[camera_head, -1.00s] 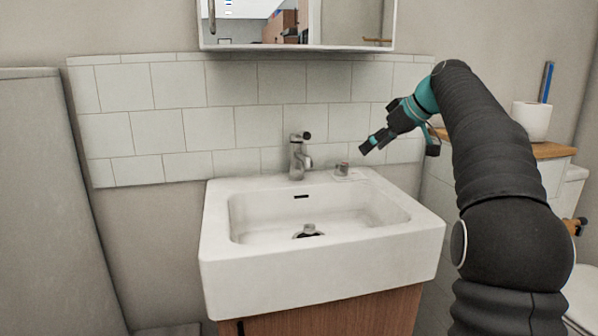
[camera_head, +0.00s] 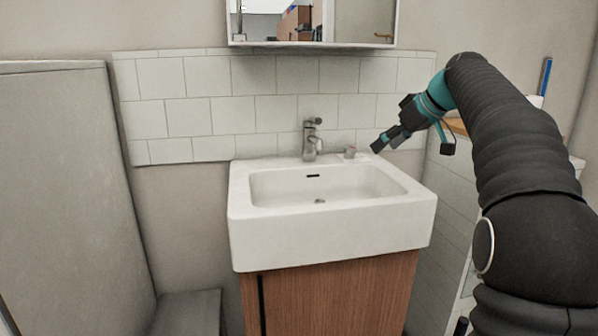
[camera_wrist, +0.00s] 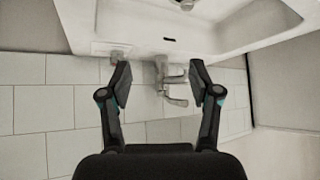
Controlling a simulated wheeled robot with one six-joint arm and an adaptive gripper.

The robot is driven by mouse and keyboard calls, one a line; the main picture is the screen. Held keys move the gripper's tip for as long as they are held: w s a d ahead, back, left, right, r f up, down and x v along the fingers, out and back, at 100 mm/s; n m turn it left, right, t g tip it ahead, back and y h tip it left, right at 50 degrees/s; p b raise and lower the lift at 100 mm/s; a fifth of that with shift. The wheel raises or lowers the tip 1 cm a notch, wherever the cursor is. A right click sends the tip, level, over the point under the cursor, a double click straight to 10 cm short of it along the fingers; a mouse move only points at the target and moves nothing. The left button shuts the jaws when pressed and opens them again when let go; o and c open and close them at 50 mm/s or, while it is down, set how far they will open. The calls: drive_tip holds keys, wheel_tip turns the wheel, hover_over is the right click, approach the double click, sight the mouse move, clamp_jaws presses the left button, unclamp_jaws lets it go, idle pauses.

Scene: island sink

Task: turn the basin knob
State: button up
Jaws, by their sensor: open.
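The white basin (camera_head: 330,242) has a chrome faucet (camera_head: 311,142) at its back edge. A small knob (camera_head: 350,152) stands on the rim right of the faucet. In the wrist view the knob (camera_wrist: 119,54) shows left of the faucet (camera_wrist: 172,82), beside my left finger's tip. My gripper (camera_head: 378,148) is right of the knob in the head view, apart from it. In the wrist view my gripper (camera_wrist: 160,76) is open and empty, its fingers framing the faucet in the picture; whether they surround it cannot be told.
Tiles (camera_head: 190,105) cover the wall behind the basin, with a mirror cabinet (camera_head: 310,44) above. A wooden cabinet (camera_head: 335,295) is below. A grey panel (camera_head: 70,190) stands left. A wood-topped tiled ledge (camera_head: 455,128) is at the right, behind my arm.

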drive_tip(key=s+a+f+m+h, duration=0.1)
drive_tip(key=s+f+m+h, duration=0.1)
drive_tip(key=s+f, duration=0.6)
drive_tip(key=s+a+f+m+h, duration=0.1)
drive_tip(key=s+f, duration=0.7)
drive_tip(key=s, duration=1)
drive_tip(key=s+a+f+m+h, duration=0.2)
drive_tip(key=s+f, duration=0.6)
drive_tip(key=s, duration=0.5)
drive_tip(key=a+m, duration=0.1)
drive_tip(key=m, duration=0.1)
drive_tip(key=shift+f+m+g+h, duration=0.3)
drive_tip(key=shift+m+g, duration=0.1)
